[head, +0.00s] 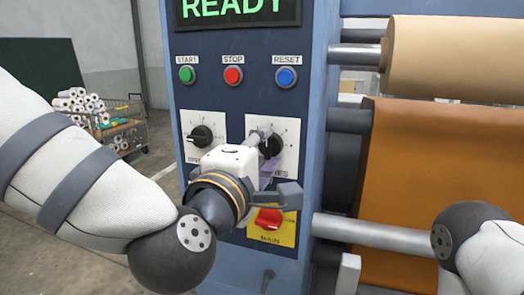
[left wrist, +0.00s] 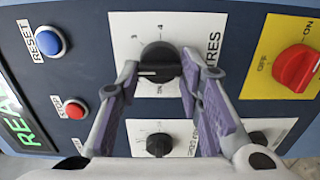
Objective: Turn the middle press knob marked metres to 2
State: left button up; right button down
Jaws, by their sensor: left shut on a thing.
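The metres knob (head: 272,147) is black and sits on a white dial plate on the blue press panel, right of a similar black knob (head: 201,136). In the left wrist view the metres knob (left wrist: 160,60) shows a white line pointing left; the numerals 3 and 4 are readable, but the one at the line is not clear. My left gripper (head: 264,154) is shut on this knob, one finger on each side, as the left wrist view (left wrist: 160,78) also shows. It partly covers the dial plate in the head view. My right gripper is out of view.
Above are green START (head: 186,74), red STOP (head: 233,75) and blue RESET (head: 286,77) buttons, under a READY display (head: 238,10). A red main switch (head: 268,219) on yellow lies just below my gripper. Rollers with brown sheet (head: 430,170) stand right.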

pick_arm(q)
jog(key=shift+r, duration=0.1)
dwell(0.3)
jog(key=o, duration=1.2)
jog(key=shift+w, duration=0.15)
